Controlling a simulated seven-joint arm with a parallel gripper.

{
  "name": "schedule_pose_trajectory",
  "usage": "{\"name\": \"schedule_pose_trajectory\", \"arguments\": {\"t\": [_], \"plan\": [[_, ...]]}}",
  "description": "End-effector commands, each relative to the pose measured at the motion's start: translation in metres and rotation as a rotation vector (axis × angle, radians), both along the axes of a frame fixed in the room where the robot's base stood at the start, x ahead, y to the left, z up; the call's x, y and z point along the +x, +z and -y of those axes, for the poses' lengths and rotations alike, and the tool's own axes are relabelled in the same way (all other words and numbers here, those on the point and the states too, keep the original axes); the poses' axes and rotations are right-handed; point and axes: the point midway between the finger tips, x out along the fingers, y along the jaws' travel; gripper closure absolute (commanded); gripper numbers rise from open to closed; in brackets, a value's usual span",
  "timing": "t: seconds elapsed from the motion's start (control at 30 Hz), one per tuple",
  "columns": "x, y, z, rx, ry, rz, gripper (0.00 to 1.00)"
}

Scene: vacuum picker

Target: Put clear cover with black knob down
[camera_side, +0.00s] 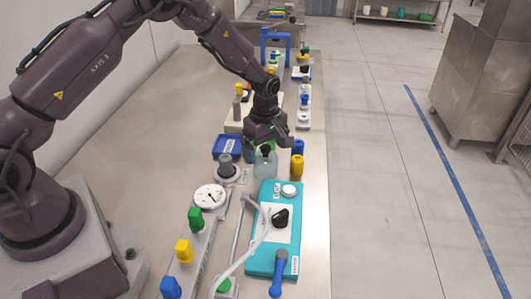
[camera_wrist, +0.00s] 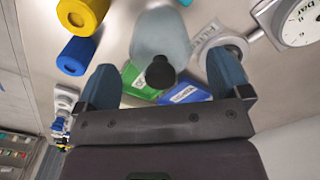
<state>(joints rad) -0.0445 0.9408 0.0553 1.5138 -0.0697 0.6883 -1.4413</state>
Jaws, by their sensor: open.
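The clear cover (camera_side: 265,163) is a pale, see-through bell shape with a black knob (camera_side: 265,149) on top. It stands upright near the table's right edge, just below my gripper in the side view; I cannot tell exactly what lies under its rim. In the wrist view the clear cover (camera_wrist: 160,35) and its black knob (camera_wrist: 160,73) show between my two blue-grey fingers. My gripper (camera_wrist: 165,75) is open, with a finger on either side of the knob and not touching it. In the side view my gripper (camera_side: 267,140) partly hides the area behind the cover.
Yellow (camera_side: 297,166) and blue (camera_side: 298,147) cylinders stand close right of the cover. A blue tray (camera_side: 227,147) and a grey knobbed piece (camera_side: 227,170) are to its left. A teal panel (camera_side: 263,261) and a white dial (camera_side: 209,197) lie nearer the camera. Bare table is at left.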

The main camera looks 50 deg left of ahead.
Motion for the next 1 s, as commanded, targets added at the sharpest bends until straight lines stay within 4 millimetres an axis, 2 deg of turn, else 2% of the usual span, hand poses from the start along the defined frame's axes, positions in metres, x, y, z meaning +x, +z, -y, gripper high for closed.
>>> {"name": "schedule_pose_trajectory", "arguments": {"t": [0.03, 0.2, 0.4, 0.5, 0.77, 0.87, 1.0], "plan": [[0.001, 0.013, 0.0, 0.001, -0.001, 0.004, 0.05], [0.0, 0.051, 0.001, 0.0, -0.001, 0.005, 0.05], [0.0, 0.085, 0.001, -0.001, 0.0, 0.002, 0.05], [0.0, 0.095, 0.001, -0.001, 0.0, 0.002, 0.05], [-0.002, 0.107, 0.001, -0.002, -0.014, 0.006, 0.05], [-0.009, 0.129, 0.003, -0.004, -0.082, 0.033, 0.05], [-0.037, 0.185, 0.01, 0.001, -0.292, 0.107, 0.05]]}}
